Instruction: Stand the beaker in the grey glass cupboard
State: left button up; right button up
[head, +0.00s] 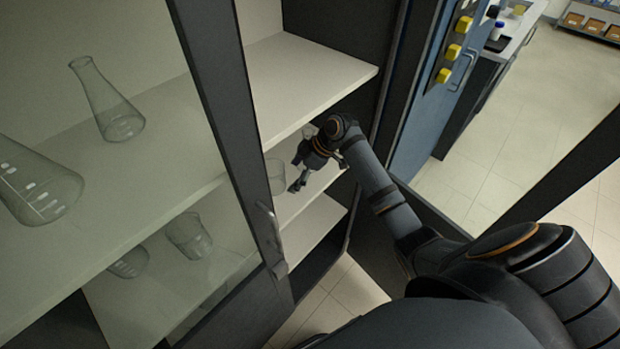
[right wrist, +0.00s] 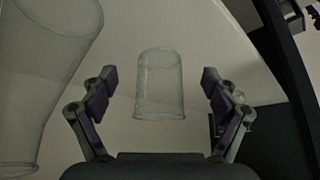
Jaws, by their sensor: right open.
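The grey glass cupboard (head: 335,75) has its right side open. My right gripper (head: 316,176) reaches in over a middle shelf, with its fingers apart. In the right wrist view, a small clear beaker (right wrist: 158,90) stands upright on the pale shelf, in the space between the open fingertips (right wrist: 155,83). There is a gap on both sides of it, so the fingers do not touch it. In the head view, a bit of clear glass, seemingly this beaker (head: 308,131), shows behind the gripper, which hides most of it. My left gripper is not in view.
A larger glass vessel (right wrist: 45,85) stands close left of the gripper; it also shows in the head view (head: 275,176). Flasks (head: 105,100) and more glassware (head: 188,236) stand behind the shut glass door (head: 240,130). A blue cabinet (head: 425,120) stands right.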

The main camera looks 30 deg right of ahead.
jog(key=s+d, duration=0.2)
jog(key=d, duration=0.1)
jog(key=s+d+b, duration=0.1)
jog(key=d, duration=0.1)
jog(key=shift+f, duration=0.15)
jog(key=shift+s+d+r, duration=0.2)
jog(key=shift+d, duration=0.05)
jog(key=shift+f, duration=0.1)
